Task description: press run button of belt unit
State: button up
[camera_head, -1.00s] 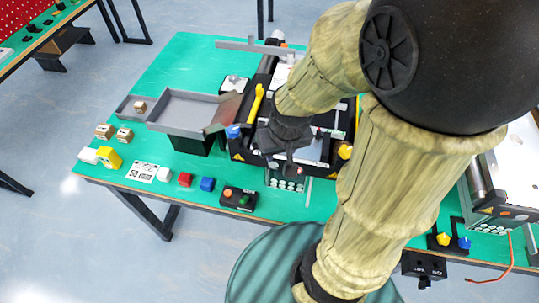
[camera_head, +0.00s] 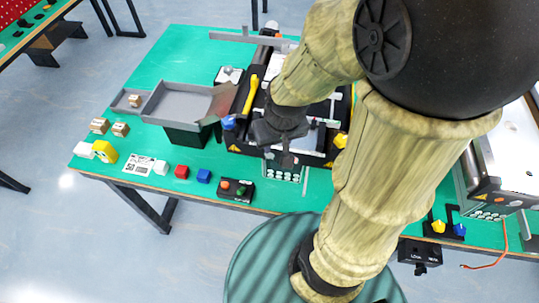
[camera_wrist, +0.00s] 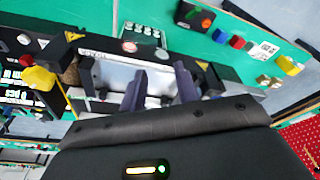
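A black button box (camera_head: 237,190) with an orange-red button and a green button lies on the green table near its front edge. My gripper (camera_head: 286,158) is over the front part of the belt unit, behind and right of the button box. In the wrist view, its two dark fingers (camera_wrist: 160,82) are apart with nothing between them. No contact with the box shows.
A grey tray (camera_head: 178,88) stands left of the belt unit. Several small blocks, boxes and a printed card (camera_head: 138,164) line the front left. A blue knob (camera_head: 229,122) and a yellow knob (camera_head: 341,141) flank the belt unit. Another machine (camera_head: 505,160) stands at right.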

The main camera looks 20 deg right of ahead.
grip_shut()
dwell(1.4)
